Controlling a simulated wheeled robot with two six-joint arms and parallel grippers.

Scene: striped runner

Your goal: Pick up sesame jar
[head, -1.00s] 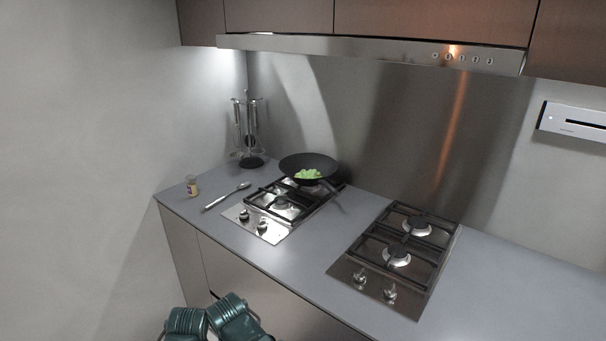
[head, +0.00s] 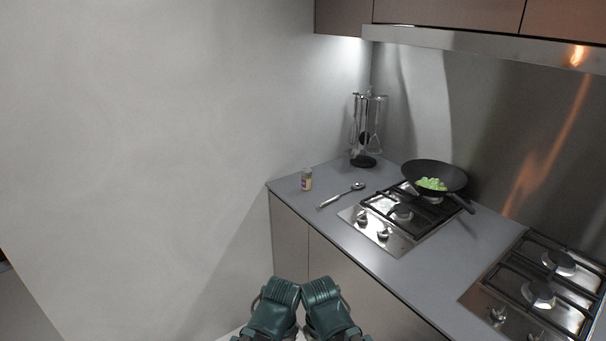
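The sesame jar (head: 306,180) is a small jar with a pale lid and a yellow and purple label. It stands upright near the left end of the grey counter (head: 335,221), close to the wall. Two dark teal parts of my own arms show at the bottom middle, well below and in front of the counter. No gripper fingers show, so neither gripper is in view. Nothing touches the jar.
A spoon (head: 341,195) lies right of the jar. A utensil stand (head: 363,160) is behind it. A black wok (head: 424,170) with green food sits on the left hob (head: 372,232). A second hob (head: 540,293) is farther right. The wall borders the counter's left end.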

